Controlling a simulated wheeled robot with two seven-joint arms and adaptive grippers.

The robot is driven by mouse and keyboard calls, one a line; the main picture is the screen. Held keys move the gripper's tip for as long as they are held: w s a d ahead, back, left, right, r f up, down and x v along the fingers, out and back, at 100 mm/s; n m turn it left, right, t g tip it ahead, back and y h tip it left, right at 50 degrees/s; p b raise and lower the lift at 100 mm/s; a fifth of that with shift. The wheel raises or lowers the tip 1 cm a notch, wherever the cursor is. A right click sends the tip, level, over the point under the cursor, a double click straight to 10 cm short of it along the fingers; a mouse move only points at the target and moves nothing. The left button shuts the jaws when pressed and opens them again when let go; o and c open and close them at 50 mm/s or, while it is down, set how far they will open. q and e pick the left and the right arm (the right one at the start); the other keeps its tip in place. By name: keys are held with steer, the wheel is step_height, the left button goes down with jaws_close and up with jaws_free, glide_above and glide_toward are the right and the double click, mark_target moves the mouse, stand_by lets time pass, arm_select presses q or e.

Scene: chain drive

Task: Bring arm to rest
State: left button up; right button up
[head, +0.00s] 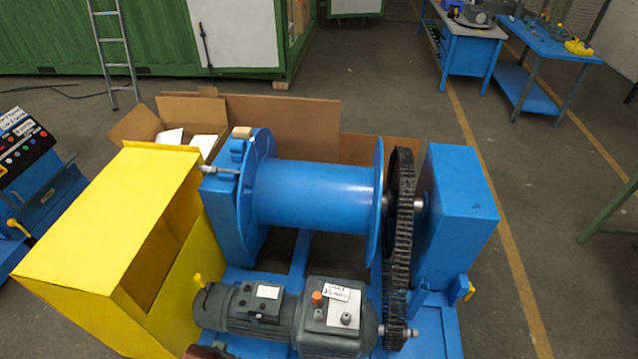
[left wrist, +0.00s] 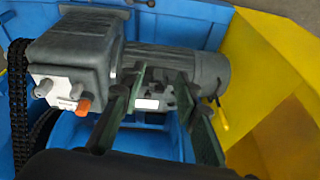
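My left gripper (left wrist: 161,82) shows in the left wrist view, with its green-padded fingers spread apart and nothing between them. It is over the grey motor (left wrist: 165,65), and I cannot tell whether it touches it. In the head view the motor (head: 243,308) and its gearbox (head: 333,322) sit low on the blue winch frame. A dark chain (head: 398,262) runs from the large sprocket down to the small one by the gearbox. The chain (left wrist: 19,112) also shows in the left wrist view. My right gripper is in neither view.
A blue drum (head: 315,195) lies between two blue supports. A yellow box-like guard (head: 112,215) stands at the left, with a control panel (head: 25,145) beyond it. Cardboard boxes (head: 270,120) are behind the drum. Blue tables (head: 470,42) stand far back right.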

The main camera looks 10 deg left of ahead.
arm_select(q)
step_height(320, 180, down, 28)
steer(key=s+d+g+b, duration=0.1)
steer(key=s+b, duration=0.1)
steer(key=s, duration=0.1)
steer(key=s+f+m+g+b, duration=0.1)
steer(key=s+f, duration=1.8)
steer(key=shift+d+f+h, duration=0.15)
steer(key=shift+f+h, duration=0.1)
steer(key=shift+h, duration=0.05)
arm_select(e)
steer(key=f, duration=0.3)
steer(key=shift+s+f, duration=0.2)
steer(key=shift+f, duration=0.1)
arm_select(q)
steer(key=shift+s, duration=0.1)
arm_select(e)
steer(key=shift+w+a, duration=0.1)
